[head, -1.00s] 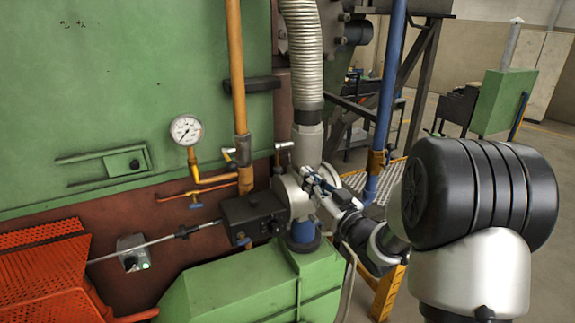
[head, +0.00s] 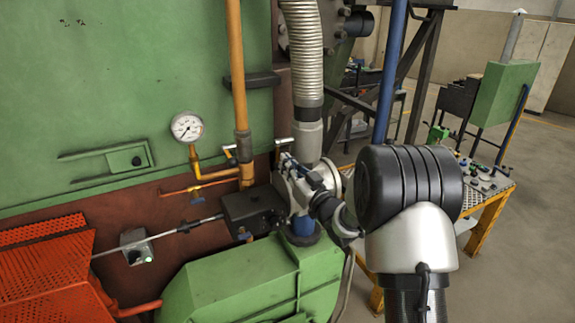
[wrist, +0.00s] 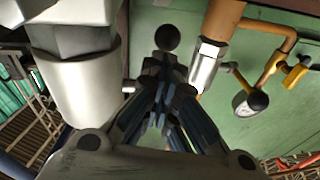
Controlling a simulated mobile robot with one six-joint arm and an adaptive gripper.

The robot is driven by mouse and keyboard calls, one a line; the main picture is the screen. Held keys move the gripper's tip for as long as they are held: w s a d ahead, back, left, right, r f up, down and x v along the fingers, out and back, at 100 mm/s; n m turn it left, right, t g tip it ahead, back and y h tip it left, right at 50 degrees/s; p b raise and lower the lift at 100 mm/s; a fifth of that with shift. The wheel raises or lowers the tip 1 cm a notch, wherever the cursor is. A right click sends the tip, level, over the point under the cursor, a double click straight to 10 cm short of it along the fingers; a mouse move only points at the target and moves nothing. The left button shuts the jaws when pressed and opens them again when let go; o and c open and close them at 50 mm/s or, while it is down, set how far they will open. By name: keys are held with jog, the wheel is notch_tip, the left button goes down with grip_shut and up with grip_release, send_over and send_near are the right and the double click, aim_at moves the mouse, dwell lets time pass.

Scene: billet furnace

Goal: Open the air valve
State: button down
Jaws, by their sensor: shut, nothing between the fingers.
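A white pipe body under the ribbed hose is largely hidden behind my gripper in the head view; its pale cuff (wrist: 75,95) fills the left of the wrist view. A silver handle (head: 284,141) shows just behind and left of the hose. A black ball knob (wrist: 167,38), which looks like a lever's end, is just beyond my fingertips in the wrist view. I cannot tell which part is the air valve's handle. My gripper (head: 288,160) is shut and empty, its dark blue fingers (wrist: 164,72) meeting close to the knob. Contact cannot be told.
An orange pipe (head: 234,80) and a pressure gauge (head: 187,127) are left of my gripper. A black box (head: 253,208) sits below left, above a green housing (head: 250,275). The ribbed hose (head: 302,50) rises close behind.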

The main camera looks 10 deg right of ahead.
jog(key=shift+w+f+b, duration=0.1)
jog(key=shift+f+b, duration=0.05)
jog(key=shift+b, duration=0.3)
jog(key=b, duration=0.4)
jog(key=shift+w+a+f+t, duration=0.15)
jog(key=shift+w+f+t, duration=0.1)
jog(key=shift+f+t, duration=0.05)
jog(key=shift+r, duration=0.1)
